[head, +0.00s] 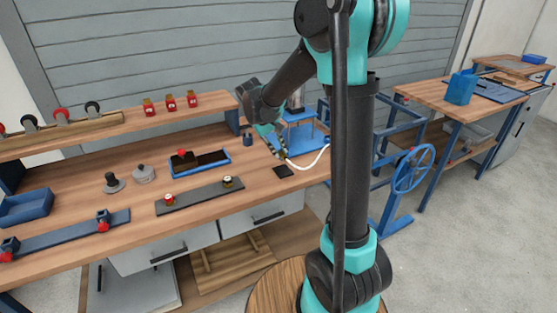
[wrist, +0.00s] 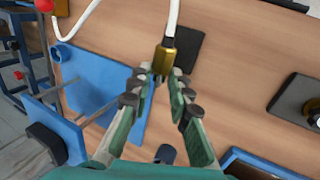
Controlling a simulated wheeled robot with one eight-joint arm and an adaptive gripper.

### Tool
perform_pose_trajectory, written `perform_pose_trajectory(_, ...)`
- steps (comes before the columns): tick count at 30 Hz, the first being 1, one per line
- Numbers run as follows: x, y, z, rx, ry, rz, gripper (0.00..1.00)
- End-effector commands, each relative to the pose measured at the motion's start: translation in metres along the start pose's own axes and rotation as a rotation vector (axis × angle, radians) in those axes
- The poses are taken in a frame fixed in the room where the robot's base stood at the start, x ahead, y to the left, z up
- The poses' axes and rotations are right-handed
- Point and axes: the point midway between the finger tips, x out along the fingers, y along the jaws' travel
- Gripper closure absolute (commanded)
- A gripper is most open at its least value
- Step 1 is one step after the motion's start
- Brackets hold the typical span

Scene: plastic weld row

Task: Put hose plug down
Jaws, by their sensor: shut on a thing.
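My gripper (wrist: 161,80) is shut on the hose plug (wrist: 165,61), a brass fitting on the end of a white hose (wrist: 90,22). In the head view my gripper (head: 280,152) points down over the right end of the workbench, with the hose (head: 315,158) curving off to the right. A dark square pad (head: 283,170) lies on the bench close by. In the wrist view the plug partly overlaps the left edge of this pad (wrist: 190,48). I cannot tell whether the plug touches the bench.
A blue stand (wrist: 95,80) is left of the plug in the wrist view. In the head view, a grey strip with knobs (head: 198,197) and a blue tray (head: 200,163) lie further left. Bare bench (head: 255,195) shows around the pad.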

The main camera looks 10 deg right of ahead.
Motion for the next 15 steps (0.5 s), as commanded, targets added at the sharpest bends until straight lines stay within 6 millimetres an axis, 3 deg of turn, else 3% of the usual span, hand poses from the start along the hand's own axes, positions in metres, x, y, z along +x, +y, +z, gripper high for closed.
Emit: perform_pose_trajectory(15,0.043,-0.018,0.0,0.0,0.0,0.0,1.0)
